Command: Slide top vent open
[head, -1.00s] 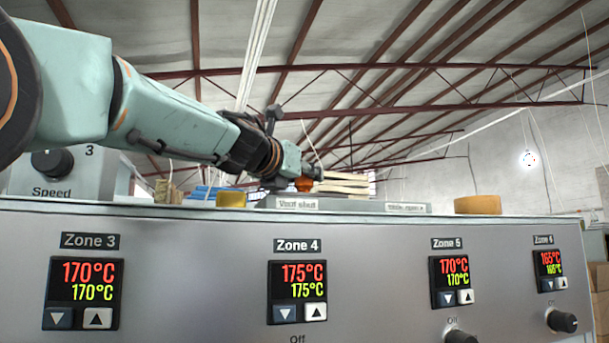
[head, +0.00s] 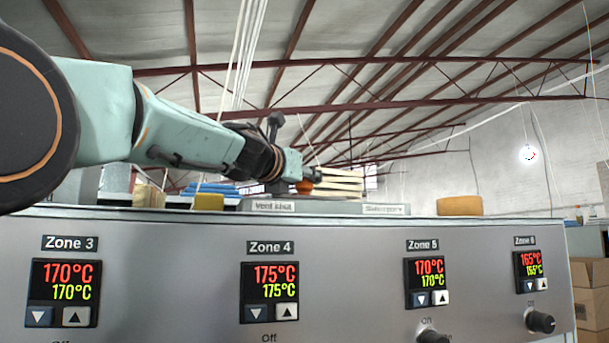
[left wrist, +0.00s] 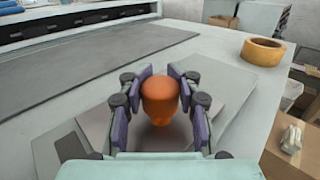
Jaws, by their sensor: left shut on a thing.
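An orange knob (left wrist: 160,98) stands upright on a grey vent plate (left wrist: 100,122) in the left wrist view. The fingers of my left gripper (left wrist: 160,92) are on both sides of the knob, shut on it. In the head view the gripper (head: 306,177) is low over the machine top, and a little of the orange knob (head: 304,187) shows. A label reading "Vent shut" (head: 273,205) is left of the knob. A second, blurred label (head: 385,209) is to its right. The slide under the plate is mostly hidden. My right gripper is not in view.
The front panel (head: 200,235) carries several temperature displays and dark knobs. A yellow-brown roll of tape (head: 459,206) stands on the machine top to the right; it also shows in the left wrist view (left wrist: 263,50). Cardboard boxes (head: 592,290) are beyond the right edge.

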